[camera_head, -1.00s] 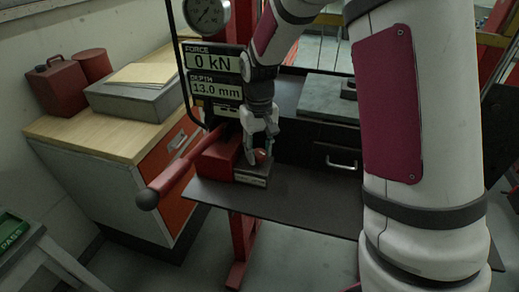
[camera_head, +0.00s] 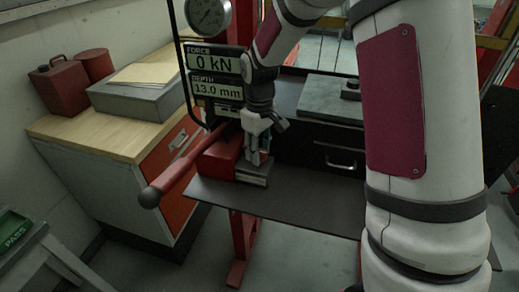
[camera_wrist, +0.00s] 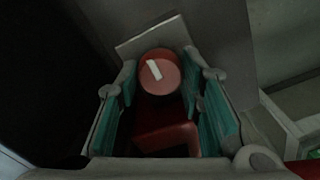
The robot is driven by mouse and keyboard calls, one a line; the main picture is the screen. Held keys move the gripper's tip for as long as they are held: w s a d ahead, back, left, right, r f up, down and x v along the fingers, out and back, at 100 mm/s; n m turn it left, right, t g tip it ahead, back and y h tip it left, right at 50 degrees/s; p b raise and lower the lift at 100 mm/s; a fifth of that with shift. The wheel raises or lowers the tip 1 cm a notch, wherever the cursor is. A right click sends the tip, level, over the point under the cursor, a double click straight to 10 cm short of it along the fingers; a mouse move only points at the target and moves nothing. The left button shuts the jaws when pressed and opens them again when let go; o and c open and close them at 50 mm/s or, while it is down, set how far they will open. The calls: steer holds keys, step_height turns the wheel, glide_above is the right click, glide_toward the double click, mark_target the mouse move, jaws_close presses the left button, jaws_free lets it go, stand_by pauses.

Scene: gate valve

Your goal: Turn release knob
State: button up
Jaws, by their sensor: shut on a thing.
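The release knob (camera_wrist: 160,75) is a round red knob with a white mark on its face, seen in the wrist view. The mark is slightly tilted. My gripper (camera_wrist: 160,84) has a teal-padded finger on each side of the knob and is shut on it. In the head view my gripper (camera_head: 257,155) points down at the front of the red pump block (camera_head: 218,156), and its fingers hide the knob. A red lever (camera_head: 178,172) with a dark ball end sticks out from the block toward the lower left.
A display (camera_head: 215,76) above the block reads 0 kN and 13.0 mm, below a round gauge (camera_head: 207,14). A wooden-topped cabinet (camera_head: 75,130) stands at left. A dark shelf (camera_head: 310,205) lies under the block, with bare room to the right.

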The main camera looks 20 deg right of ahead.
steer(key=o, duration=1.2)
steer(key=shift+c, duration=0.2)
steer(key=shift+r, duration=0.15)
step_height(320, 180, up, 12)
steer(key=s+r+m+t, duration=0.3)
steer(key=s+r, duration=0.6)
steer(key=s, duration=0.3)
steer(key=s+m+t, duration=0.2)
steer(key=s, duration=1.1)
steer(key=shift+m+t, duration=0.3)
